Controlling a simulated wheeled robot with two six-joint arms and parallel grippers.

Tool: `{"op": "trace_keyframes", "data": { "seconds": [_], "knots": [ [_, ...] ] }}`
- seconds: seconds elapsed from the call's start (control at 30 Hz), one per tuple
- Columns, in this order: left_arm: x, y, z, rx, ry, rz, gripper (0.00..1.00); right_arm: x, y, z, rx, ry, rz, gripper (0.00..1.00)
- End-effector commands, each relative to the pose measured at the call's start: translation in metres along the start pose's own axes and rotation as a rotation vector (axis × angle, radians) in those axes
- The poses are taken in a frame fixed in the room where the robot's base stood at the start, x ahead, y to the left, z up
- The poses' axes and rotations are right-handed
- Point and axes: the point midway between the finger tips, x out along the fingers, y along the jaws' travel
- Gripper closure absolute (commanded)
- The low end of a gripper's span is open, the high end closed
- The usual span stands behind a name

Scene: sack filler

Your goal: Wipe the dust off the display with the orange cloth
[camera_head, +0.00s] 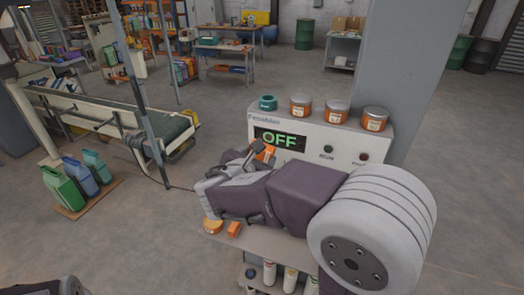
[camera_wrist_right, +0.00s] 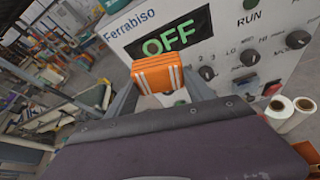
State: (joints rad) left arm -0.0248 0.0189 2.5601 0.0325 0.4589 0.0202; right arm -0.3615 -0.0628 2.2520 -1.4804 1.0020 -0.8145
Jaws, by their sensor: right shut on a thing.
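The display (camera_head: 281,139) is a black panel with green "OFF" letters on the front of a white control box. It also shows in the right wrist view (camera_wrist_right: 171,33). My right gripper (camera_head: 258,150) is shut on the orange cloth (camera_wrist_right: 157,75), a folded pad with white stripes. The cloth (camera_head: 266,152) is just in front of the display's lower left part. In the wrist view it sits below the "OFF" letters; I cannot tell whether it touches the panel. I cannot make out dust on the display. My left gripper is out of view.
Knobs (camera_wrist_right: 208,73) and buttons sit right of and below the display. A teal ring (camera_head: 267,103) and orange-brown jars (camera_head: 336,111) stand on the box. Small orange items (camera_head: 234,229) lie on a shelf (camera_head: 262,243) under my right arm. A conveyor (camera_head: 110,110) stands at left.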

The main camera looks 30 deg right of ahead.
Motion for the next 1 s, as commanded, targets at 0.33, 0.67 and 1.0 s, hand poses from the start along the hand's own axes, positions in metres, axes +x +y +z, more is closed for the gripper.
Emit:
{"op": "trace_keyframes", "data": {
  "seconds": [0.33,0.67,1.0],
  "knots": [
    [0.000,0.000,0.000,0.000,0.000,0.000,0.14,-0.004,0.000,-0.001,0.000,-0.001,0.000,0.78],
    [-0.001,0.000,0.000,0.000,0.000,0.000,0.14,-0.030,0.000,-0.012,-0.001,-0.001,0.000,0.78],
    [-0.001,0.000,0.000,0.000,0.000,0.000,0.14,-0.030,0.000,-0.012,0.000,-0.001,-0.001,0.78]
  ]
}}
